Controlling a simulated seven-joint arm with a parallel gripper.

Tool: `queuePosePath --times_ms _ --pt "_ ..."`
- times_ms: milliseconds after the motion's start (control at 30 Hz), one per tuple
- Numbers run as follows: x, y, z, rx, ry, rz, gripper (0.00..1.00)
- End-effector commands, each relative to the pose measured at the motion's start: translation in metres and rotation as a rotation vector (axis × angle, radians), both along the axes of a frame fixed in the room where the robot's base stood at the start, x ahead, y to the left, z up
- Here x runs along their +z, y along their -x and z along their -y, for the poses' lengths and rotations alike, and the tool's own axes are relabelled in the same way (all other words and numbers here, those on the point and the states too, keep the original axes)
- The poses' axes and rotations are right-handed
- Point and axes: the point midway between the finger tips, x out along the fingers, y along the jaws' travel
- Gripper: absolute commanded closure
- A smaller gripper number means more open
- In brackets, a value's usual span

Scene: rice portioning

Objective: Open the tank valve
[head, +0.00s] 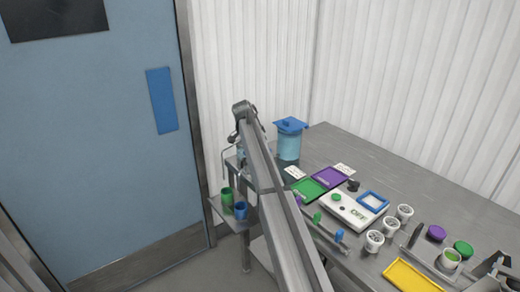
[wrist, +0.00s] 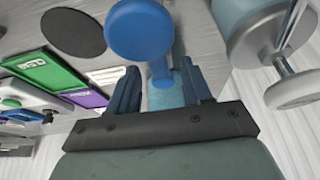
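In the head view, a pale blue tank (head: 289,147) with a darker blue lid (head: 290,125) stands at the table's far left corner. In the wrist view, my gripper (wrist: 158,68) is open, its two dark blue fingers apart. A round blue knob (wrist: 140,30) on a short blue stem (wrist: 161,72) appears at the fingertips; the stem shows in the gap between them. Whether the fingers touch it cannot be told. The knob looks like a valve handle, but I cannot be sure. In the head view my arm hides most of the gripper.
A green cup (head: 227,198) and a blue cup (head: 240,211) stand on a low side shelf. In the wrist view, a grey cylinder (wrist: 255,22) with metal fittings is close on the right.

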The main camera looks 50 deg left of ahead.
Motion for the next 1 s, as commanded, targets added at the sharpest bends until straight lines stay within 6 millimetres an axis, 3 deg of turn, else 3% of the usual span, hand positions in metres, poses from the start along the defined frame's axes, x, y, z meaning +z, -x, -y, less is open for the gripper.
queuePosePath --times_ms 367,1000 --pt "0.01 0.004 0.0 0.001 -0.001 0.0 0.51" --pt "0.112 0.046 -0.001 0.001 -0.001 0.001 0.51"
